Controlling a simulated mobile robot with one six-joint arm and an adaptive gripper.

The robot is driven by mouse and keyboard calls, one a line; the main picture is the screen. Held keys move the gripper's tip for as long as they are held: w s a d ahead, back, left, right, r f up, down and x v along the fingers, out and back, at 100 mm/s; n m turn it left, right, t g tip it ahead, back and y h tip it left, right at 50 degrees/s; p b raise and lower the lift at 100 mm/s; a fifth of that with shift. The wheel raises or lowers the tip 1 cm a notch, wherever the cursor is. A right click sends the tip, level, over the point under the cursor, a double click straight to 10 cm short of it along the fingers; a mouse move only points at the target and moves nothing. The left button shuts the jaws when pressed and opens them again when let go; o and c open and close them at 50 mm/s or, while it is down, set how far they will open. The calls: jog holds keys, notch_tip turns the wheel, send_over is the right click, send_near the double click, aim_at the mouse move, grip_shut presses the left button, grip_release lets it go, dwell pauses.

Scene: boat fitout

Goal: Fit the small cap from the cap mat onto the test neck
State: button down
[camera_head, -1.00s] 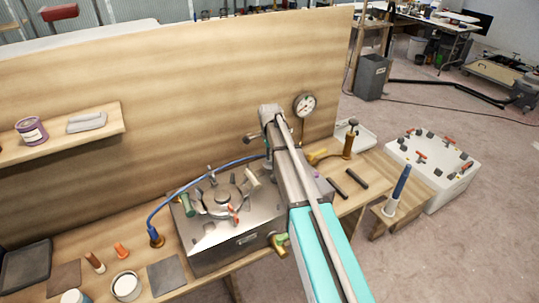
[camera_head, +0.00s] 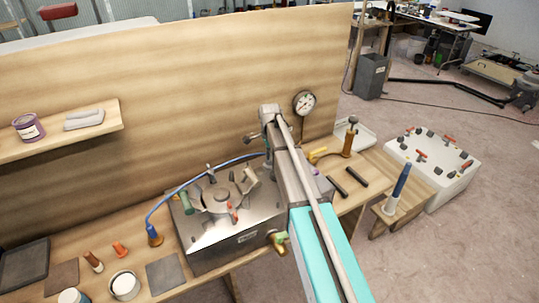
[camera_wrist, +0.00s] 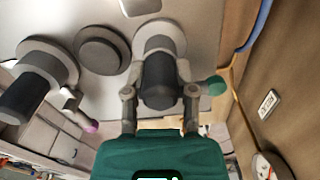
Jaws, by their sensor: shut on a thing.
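In the wrist view my gripper (camera_wrist: 160,95) is shut on a dark, short cylinder, which looks like the small cap (camera_wrist: 158,78). A pale grey round collar (camera_wrist: 160,38) shows just beyond it, and a lever with a green end (camera_wrist: 216,85) is at its right. I cannot tell whether the collar is the test neck or whether the cap is seated on it. In the head view my arm hides the gripper and cap at the right of the steel box (camera_head: 235,250). A bare grey mat (camera_head: 165,273) and a bare brown mat (camera_head: 62,277) lie on the bench.
A second dark cylinder on a grey collar (camera_wrist: 25,95), beside a purple-ended lever, and a flat grey disc (camera_wrist: 100,50) are left of my gripper. A blue hose (camera_head: 185,182) runs behind the box. A gauge (camera_head: 304,103) is on the wooden board (camera_head: 150,100).

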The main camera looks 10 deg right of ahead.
jog(key=shift+c, duration=1.7)
grip_release()
jog(key=shift+a, duration=0.1)
jog(key=o, duration=0.3)
jog(key=shift+o, duration=0.2)
jog(key=shift+r, duration=0.1)
jog(key=shift+r+p, duration=4.2)
jog(key=shift+p, duration=0.05)
jog(key=s+n, duration=1.6)
jog(key=s, duration=1.3)
